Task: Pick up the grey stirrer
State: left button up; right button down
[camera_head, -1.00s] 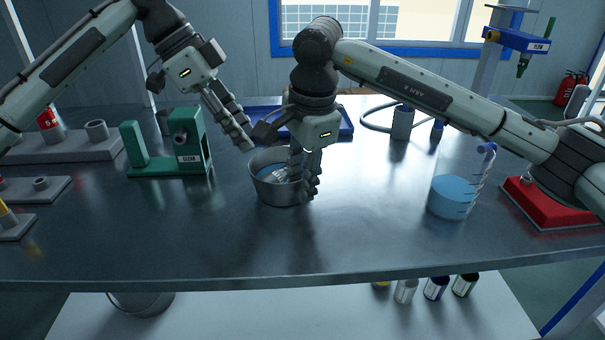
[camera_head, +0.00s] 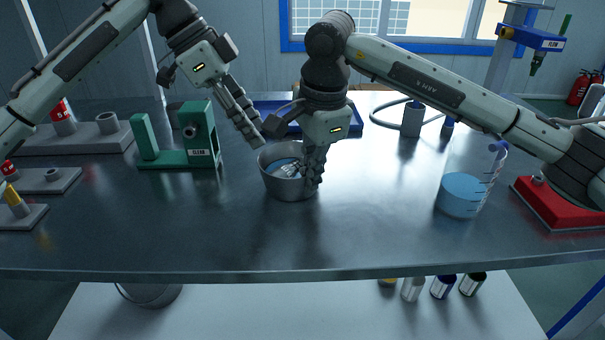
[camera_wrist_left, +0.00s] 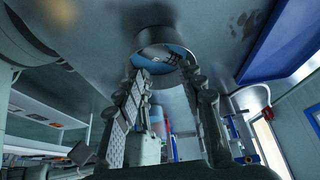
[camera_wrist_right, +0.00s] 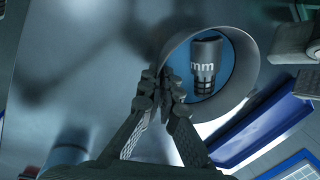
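I cannot surely make out the grey stirrer. A grey piece with "mm" lettering (camera_wrist_right: 204,64) shows against the blue inside of a metal pot (camera_head: 287,187); I cannot tell whether it is the stirrer, a marking or a reflection. The pot stands on the bench, and its rim shows in the left wrist view (camera_wrist_left: 172,28). My right gripper (camera_head: 314,172) is at the pot's right rim, its fingers closed around the wall in the right wrist view (camera_wrist_right: 163,88). My left gripper (camera_head: 254,132) is open and empty by the pot's left rim, fingers apart (camera_wrist_left: 164,78).
A green fixture (camera_head: 180,157) stands left of the pot, with grey racks (camera_head: 75,138) beyond. A blue tray (camera_head: 352,120) lies behind. A beaker of blue liquid (camera_head: 463,193) and a red device (camera_head: 565,205) stand right. The front of the bench is clear.

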aim_at(284, 167)
pick_arm(q)
jog(key=s+d+r+n+t+y, duration=0.15)
jog(key=s+n+t, duration=0.25)
jog(key=n, duration=0.4)
jog(key=shift+h, duration=0.25)
jog(key=x, duration=0.6)
jog(key=shift+w+f, duration=0.2)
jog(key=shift+f, duration=0.05)
jog(key=shift+a+x, duration=0.15)
jog(key=shift+x, duration=1.15)
jog(key=shift+a+x, duration=0.1)
jog(key=shift+x, duration=1.25)
jog(key=shift+s+f, duration=0.1)
grip_shut()
